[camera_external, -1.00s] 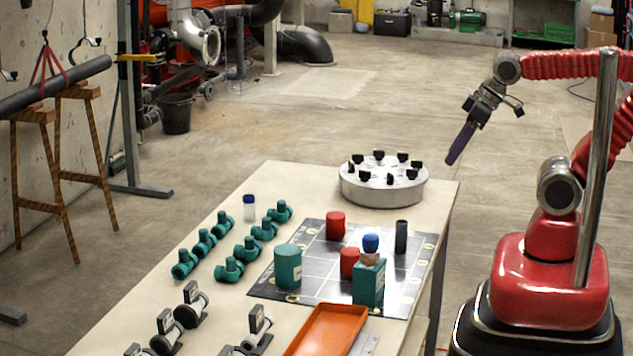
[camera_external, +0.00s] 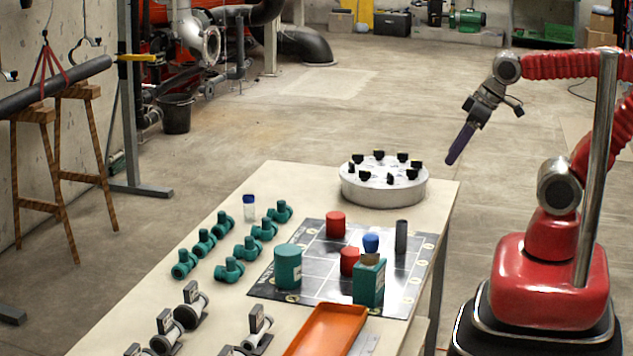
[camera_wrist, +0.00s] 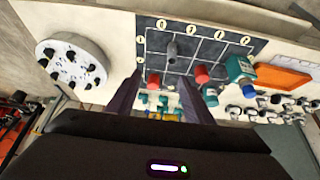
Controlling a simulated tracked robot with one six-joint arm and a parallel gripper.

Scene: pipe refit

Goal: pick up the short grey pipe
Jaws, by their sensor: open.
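The short grey pipe (camera_external: 401,236) stands upright on the dark gridded mat (camera_external: 325,285), near its right edge in the external view. In the wrist view the pipe (camera_wrist: 172,52) shows beyond and between my two fingers. My gripper (camera_external: 459,146) hangs in the air past the table's right edge, pointing down and to the left, well apart from the pipe. In the wrist view my gripper (camera_wrist: 160,78) has its fingers spread with nothing between them.
A round grey holder (camera_external: 384,190) with black knobs sits behind. Teal fittings (camera_external: 230,270) line the left; an orange tray (camera_external: 327,330) lies in front.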

